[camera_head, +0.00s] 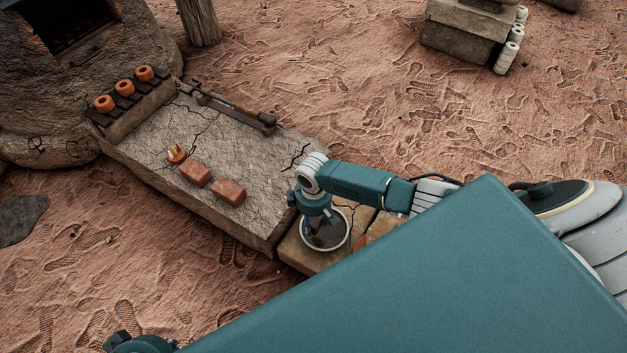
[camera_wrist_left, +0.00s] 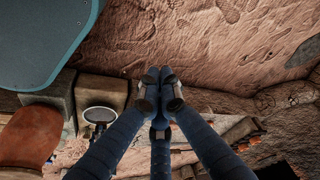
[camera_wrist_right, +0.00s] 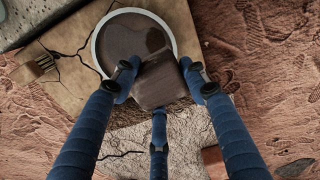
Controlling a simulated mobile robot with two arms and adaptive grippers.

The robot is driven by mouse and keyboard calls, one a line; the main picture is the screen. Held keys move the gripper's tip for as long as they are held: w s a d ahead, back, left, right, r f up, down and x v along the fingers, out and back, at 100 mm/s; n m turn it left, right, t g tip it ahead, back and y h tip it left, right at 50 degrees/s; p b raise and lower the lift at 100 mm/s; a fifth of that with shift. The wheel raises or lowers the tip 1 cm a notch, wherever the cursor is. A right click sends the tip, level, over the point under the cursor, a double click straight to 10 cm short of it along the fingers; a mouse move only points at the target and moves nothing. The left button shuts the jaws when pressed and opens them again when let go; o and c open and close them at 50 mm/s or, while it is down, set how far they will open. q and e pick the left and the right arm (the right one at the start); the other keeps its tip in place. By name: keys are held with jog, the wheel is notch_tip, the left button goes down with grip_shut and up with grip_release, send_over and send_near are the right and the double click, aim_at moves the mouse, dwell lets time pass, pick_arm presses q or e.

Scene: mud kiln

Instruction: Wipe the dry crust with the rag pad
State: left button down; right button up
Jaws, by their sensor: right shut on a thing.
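My right gripper (camera_head: 322,222) reaches down over a white-rimmed round dish (camera_head: 343,241) on a low block. In the right wrist view, its fingers (camera_wrist_right: 160,82) are shut on a brown, square-edged pad (camera_wrist_right: 160,88). The pad overlaps part of the dish (camera_wrist_right: 97,50) and its rim. The dish's inside (camera_wrist_right: 130,40) is dark brown, with a darker and a lighter area; I cannot tell which is crust, or whether the pad touches it. My left gripper (camera_wrist_left: 160,88) is shut and empty, its fingertips together over the ground, apart from the dish.
A kiln (camera_head: 145,45) stands behind. Open sandy ground (camera_head: 90,260) lies in front.

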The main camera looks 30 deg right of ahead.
pick_arm(q)
jog(key=shift+s+p+x, duration=0.15)
jog(key=shift+p+x, duration=0.1)
jog(key=shift+x, duration=0.9)
jog(key=shift+s+p+x, duration=0.15)
jog(key=shift+p+x, duration=0.1)
jog(key=shift+x, duration=0.85)
jog(key=shift+f, duration=0.1)
